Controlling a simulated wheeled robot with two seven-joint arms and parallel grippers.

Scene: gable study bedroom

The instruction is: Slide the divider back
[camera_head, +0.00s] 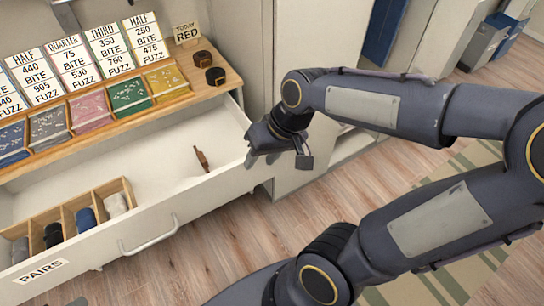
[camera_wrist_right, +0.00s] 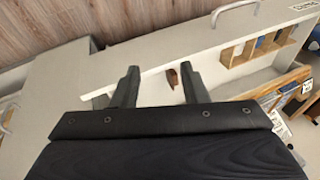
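A wooden divider (camera_head: 99,191) with several compartments stands in the left part of the open white drawer (camera_head: 150,236). Rolled dark, blue and grey bundles sit in its compartments. It also shows in the wrist view (camera_wrist_right: 228,57). A small brown object (camera_head: 201,160) lies on the drawer floor to the right; I cannot tell what it is. My right gripper (camera_head: 263,158) is at the drawer's right end, apart from the divider. In the wrist view its fingers (camera_wrist_right: 158,75) are spread with nothing held between them. My left gripper is not in view.
Behind the drawer a wooden ledge (camera_head: 222,75) holds coloured trays, price-like cards, a "TODAY RED" card (camera_head: 186,33) and two dark round items. The drawer front has a handle (camera_head: 150,240) and a "PAIRS" label. The drawer floor between divider and brown object is clear.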

